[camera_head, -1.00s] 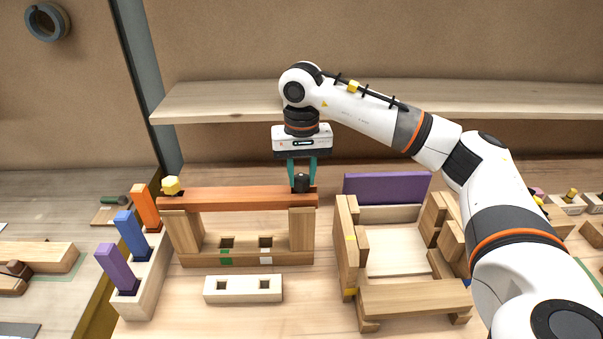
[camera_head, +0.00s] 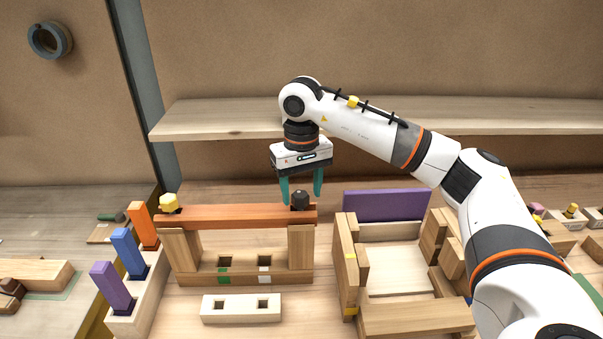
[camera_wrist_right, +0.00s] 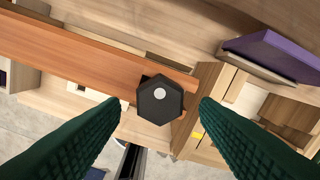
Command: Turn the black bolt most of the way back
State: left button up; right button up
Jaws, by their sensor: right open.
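The black bolt (camera_head: 300,200) stands upright at the right end of the reddish-brown beam (camera_head: 235,215). In the right wrist view its hexagonal head (camera_wrist_right: 160,99) has a pale dot in the middle and lies between the two fingers, clear of both. My right gripper (camera_head: 301,200) is open, with its green fingers spread around the bolt head. In the right wrist view the right gripper's ribbed fingertips (camera_wrist_right: 160,108) show on either side. My left gripper is not in view.
A yellow bolt (camera_head: 169,202) stands at the beam's left end. A rack (camera_head: 152,290) with purple, blue and orange pieces is at left. A pale two-hole block (camera_head: 241,308) lies in front. A wooden frame with a purple panel (camera_head: 383,205) is at right. A shelf (camera_head: 210,116) runs behind.

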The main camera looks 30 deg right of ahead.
notch_tip(320, 180, up, 12)
jog(key=shift+f, duration=0.15)
jog(key=shift+f, duration=0.1)
dwell(0.5)
